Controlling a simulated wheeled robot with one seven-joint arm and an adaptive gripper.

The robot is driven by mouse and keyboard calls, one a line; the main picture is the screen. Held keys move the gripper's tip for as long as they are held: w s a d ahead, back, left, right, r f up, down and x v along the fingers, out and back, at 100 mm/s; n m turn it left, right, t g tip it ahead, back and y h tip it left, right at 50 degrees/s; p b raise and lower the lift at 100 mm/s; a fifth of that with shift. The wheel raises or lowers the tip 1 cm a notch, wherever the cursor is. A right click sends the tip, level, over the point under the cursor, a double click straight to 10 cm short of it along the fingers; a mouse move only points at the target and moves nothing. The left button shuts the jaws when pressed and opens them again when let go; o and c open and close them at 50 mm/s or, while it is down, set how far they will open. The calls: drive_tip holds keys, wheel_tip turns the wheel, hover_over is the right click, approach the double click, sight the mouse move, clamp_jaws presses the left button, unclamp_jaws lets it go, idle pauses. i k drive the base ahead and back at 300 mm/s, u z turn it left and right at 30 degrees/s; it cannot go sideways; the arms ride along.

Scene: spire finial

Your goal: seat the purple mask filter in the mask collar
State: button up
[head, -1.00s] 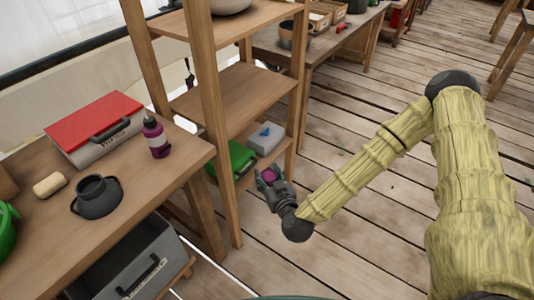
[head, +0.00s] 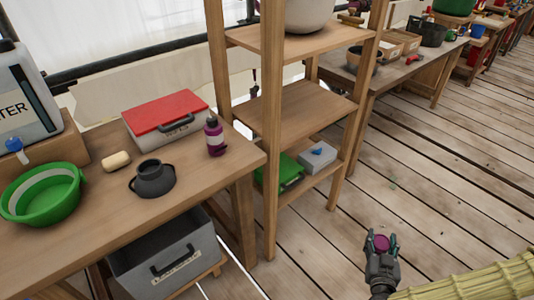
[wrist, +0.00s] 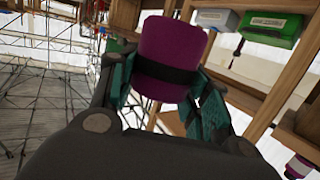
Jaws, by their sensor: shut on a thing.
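The purple mask filter (wrist: 168,40) is a short purple cylinder with a black band. My gripper (wrist: 165,95) is shut on it, with a teal finger on each side. In the head view the filter (head: 380,243) shows in my gripper at the lower right, over the plank floor and well away from the bench. The mask collar appears to be the dark grey, pot-like piece (head: 152,181) with a round open top, standing upright on the wooden bench at left. The filter's lower end is partly hidden by my gripper.
The wooden bench (head: 105,240) also holds a green basin (head: 40,208), a cream roll (head: 116,161), a red-lidded case (head: 165,110) and a purple bottle (head: 215,140). A wooden shelf unit (head: 272,190) stands beside it. The floor (head: 320,265) between shelf and gripper is clear.

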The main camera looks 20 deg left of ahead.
sight(155, 179)
drive_tip(key=z, duration=1.3)
drive_tip(key=k, duration=1.05)
drive_tip(key=u, duration=2)
